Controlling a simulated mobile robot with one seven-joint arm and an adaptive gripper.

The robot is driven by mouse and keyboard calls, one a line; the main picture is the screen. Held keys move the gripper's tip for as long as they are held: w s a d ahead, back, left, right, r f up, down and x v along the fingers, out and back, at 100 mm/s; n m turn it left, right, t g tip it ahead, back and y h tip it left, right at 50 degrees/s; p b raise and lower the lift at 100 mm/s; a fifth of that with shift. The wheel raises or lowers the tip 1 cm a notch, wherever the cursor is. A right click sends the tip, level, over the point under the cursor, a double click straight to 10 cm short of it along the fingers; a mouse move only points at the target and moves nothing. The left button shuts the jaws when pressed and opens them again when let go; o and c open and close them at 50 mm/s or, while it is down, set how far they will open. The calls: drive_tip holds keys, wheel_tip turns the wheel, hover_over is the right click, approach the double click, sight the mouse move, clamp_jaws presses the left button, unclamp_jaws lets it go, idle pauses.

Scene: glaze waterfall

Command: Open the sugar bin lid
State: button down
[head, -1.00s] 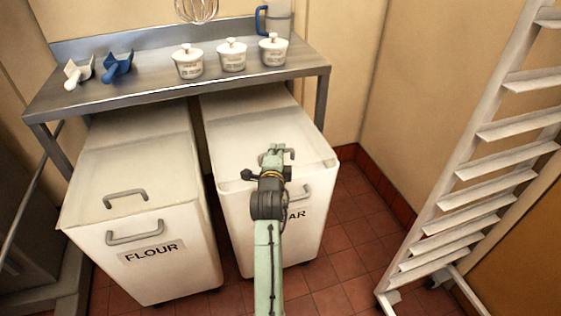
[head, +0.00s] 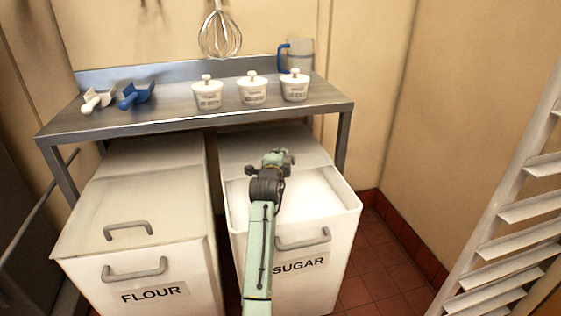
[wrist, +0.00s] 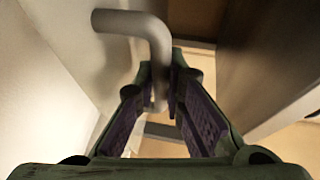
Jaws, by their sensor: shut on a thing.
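The white sugar bin (head: 325,262), labelled SUGAR, stands under the steel table on the right. Its front top is uncovered, and white sugar (head: 315,197) shows inside. The lid (head: 242,148) is back toward the table, its front edge behind the opening. My gripper (head: 276,156) is at the lid's front edge, above the bin. In the wrist view my gripper (wrist: 166,88) is shut on the grey bent lid handle (wrist: 137,23), which passes between the fingers. In the head view my gripper hides the lid handle. A second handle (head: 303,240) is on the bin's front.
The closed flour bin (head: 150,205) stands close on the left. The steel table (head: 175,112) overhangs both bins and bears three lidded white pots (head: 252,92), scoops (head: 134,95) and a jug (head: 299,56). A white rack (head: 520,208) stands at the right.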

drive_tip(key=c, duration=1.9)
unclamp_jaws()
drive_tip(key=shift+s, duration=0.1)
drive_tip(key=v, duration=1.2)
